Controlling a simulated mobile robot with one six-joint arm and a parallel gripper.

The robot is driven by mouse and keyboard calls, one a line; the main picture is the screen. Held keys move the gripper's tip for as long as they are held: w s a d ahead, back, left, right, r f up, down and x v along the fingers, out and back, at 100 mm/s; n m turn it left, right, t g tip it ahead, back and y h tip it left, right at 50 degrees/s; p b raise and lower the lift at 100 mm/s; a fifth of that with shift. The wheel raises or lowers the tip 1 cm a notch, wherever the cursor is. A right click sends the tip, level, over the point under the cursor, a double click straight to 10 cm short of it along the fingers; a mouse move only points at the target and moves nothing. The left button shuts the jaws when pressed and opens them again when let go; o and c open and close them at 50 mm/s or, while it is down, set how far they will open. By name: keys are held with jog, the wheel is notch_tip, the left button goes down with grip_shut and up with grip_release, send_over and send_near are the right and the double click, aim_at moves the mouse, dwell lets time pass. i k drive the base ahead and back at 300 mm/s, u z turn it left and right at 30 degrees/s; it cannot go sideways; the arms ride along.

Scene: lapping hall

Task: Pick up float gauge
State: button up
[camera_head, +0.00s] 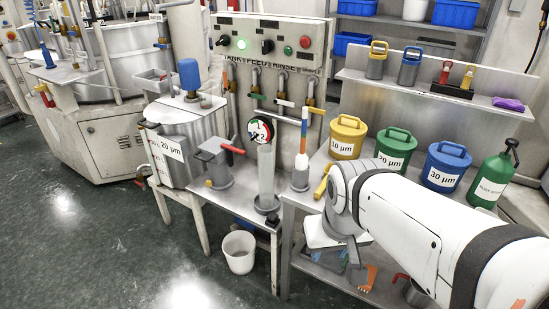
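A slim upright rod with white, orange and blue bands (304,130) stands in a small grey holder (300,180) at the back of the metal bench. It looks like the float gauge, but I cannot be sure.
Yellow, green and blue lidded pots (347,136) and a green bottle (491,179) stand behind my arm. A white bucket (239,250) stands below. Floor at left is clear.

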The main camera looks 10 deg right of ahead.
aim_at(301, 159)
jog(key=z, duration=0.2)
jog(key=i, duration=0.85)
jog(key=u, duration=0.1)
